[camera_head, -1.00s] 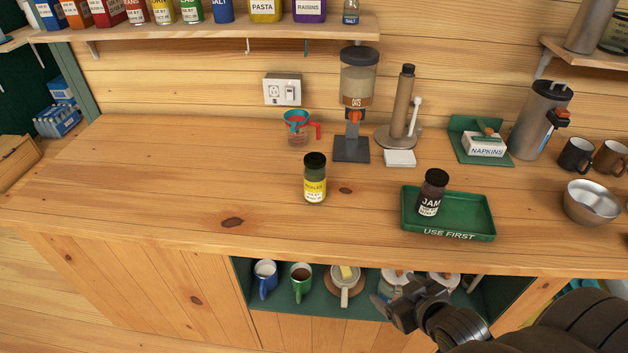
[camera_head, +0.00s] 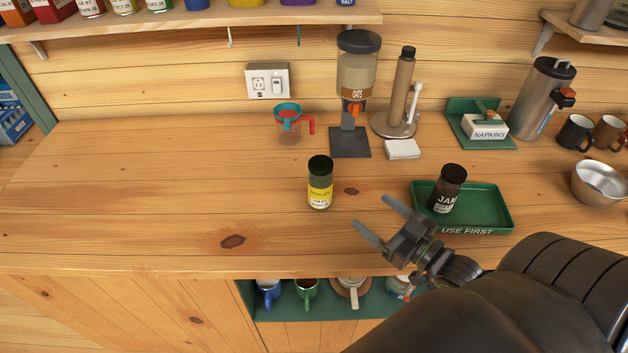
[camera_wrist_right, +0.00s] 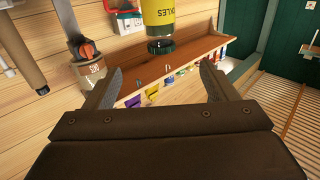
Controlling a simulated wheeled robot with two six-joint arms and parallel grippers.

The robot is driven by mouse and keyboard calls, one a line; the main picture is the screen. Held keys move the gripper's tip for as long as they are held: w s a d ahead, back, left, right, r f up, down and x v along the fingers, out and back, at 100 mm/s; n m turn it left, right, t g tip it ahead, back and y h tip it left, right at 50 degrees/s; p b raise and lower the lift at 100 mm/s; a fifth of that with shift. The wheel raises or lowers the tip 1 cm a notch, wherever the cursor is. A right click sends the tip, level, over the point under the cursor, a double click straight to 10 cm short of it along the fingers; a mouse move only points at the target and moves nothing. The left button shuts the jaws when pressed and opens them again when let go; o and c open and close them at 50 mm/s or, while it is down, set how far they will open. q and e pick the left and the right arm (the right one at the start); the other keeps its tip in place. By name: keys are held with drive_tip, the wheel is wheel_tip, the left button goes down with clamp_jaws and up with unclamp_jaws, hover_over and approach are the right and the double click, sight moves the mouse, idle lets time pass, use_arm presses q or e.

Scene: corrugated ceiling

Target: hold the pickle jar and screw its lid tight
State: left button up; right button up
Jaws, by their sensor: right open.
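The pickle jar (camera_head: 320,186) stands upright on the wooden counter, with a yellow label and its dark lid (camera_head: 320,164) sitting on top. How tight the lid is cannot be told. My right gripper (camera_head: 373,217) is open and empty, to the right of the jar and a little nearer the front, its fingers pointing toward the jar's side. In the right wrist view the jar (camera_wrist_right: 158,16) shows upside down beyond and between the open fingers (camera_wrist_right: 160,84), apart from them. My left gripper is not in view.
A green tray (camera_head: 490,216) holding a jam jar (camera_head: 447,190) lies close right of my right gripper. A measuring cup (camera_head: 289,125), oats dispenser (camera_head: 356,90) and towel holder (camera_head: 402,95) stand behind. The counter left of the pickle jar is clear.

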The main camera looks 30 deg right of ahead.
drive_tip(key=b, duration=0.3)
approach(329, 181)
drive_tip(key=w, duration=0.4)
drive_tip(key=w+a+b, duration=0.1)
drive_tip(key=w, duration=0.1)
drive_tip(key=shift+w+r, duration=0.15)
drive_tip(key=shift+w, duration=0.15)
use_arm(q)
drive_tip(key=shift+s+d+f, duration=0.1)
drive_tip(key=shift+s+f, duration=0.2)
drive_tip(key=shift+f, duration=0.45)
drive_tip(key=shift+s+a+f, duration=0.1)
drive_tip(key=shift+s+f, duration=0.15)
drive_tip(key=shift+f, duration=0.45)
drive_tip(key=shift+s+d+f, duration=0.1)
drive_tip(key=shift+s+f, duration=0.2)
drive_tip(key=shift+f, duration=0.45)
use_arm(e)
drive_tip(key=shift+w+a, duration=0.1)
drive_tip(key=shift+w, duration=0.4)
drive_tip(key=w, duration=0.3)
drive_tip(key=w+a+b, duration=0.1)
drive_tip(key=w, duration=0.1)
drive_tip(key=shift+w, duration=0.1)
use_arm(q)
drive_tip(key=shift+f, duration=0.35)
use_arm(e)
drive_tip(key=c, duration=1.4)
